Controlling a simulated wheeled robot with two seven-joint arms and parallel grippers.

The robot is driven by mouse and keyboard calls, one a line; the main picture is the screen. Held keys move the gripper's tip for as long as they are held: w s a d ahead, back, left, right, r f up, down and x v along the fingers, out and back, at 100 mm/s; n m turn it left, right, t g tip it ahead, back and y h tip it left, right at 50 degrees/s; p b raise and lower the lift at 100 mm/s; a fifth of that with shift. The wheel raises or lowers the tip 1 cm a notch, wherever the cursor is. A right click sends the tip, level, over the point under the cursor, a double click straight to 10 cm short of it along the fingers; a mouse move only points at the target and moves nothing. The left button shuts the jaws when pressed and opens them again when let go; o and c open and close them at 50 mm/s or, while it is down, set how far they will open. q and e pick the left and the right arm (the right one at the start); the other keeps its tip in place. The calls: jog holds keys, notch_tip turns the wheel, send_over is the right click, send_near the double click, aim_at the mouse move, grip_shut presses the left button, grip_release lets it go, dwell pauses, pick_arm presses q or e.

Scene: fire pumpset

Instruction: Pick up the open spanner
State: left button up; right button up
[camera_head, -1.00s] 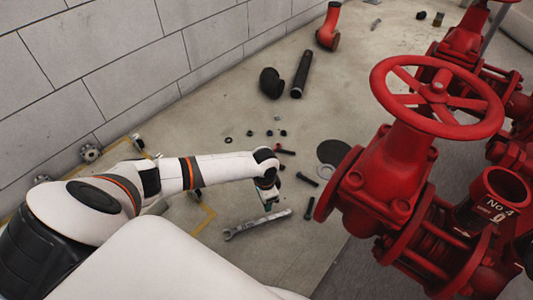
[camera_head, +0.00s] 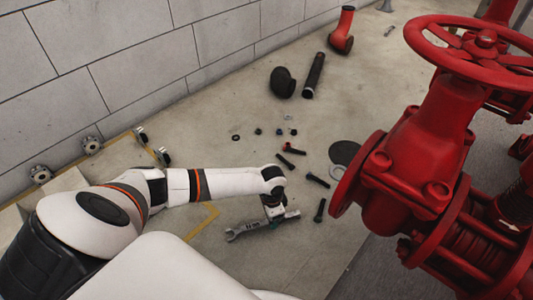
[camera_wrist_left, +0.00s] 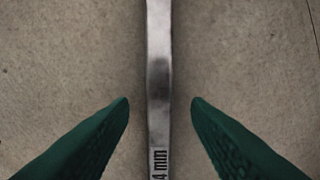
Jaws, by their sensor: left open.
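The open spanner (camera_head: 240,230) is a grey metal tool lying on the concrete floor, its open jaw toward the left. In the left wrist view the spanner's shank (camera_wrist_left: 159,70) runs up and down the middle, with "4 mm" visible at the bottom edge. My left gripper (camera_head: 275,218) is over the spanner and hides part of its handle. In the left wrist view its green fingers (camera_wrist_left: 160,103) are open, one on each side of the shank, with a gap on both sides. My right gripper is in neither view.
A red valve with a handwheel (camera_head: 440,120) stands at the right. Several bolts (camera_head: 318,181) and small nuts lie beyond the spanner. A black pipe (camera_head: 314,75), a black elbow (camera_head: 283,82) and a red fitting (camera_head: 342,30) lie farther back. A block wall (camera_head: 130,70) bounds the left.

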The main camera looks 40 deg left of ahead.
pick_arm(q)
notch_tip(320, 180, down, 2)
jog(key=shift+b, duration=0.4)
jog(key=shift+r, duration=0.1)
grip_shut()
jog(key=shift+r, duration=0.1)
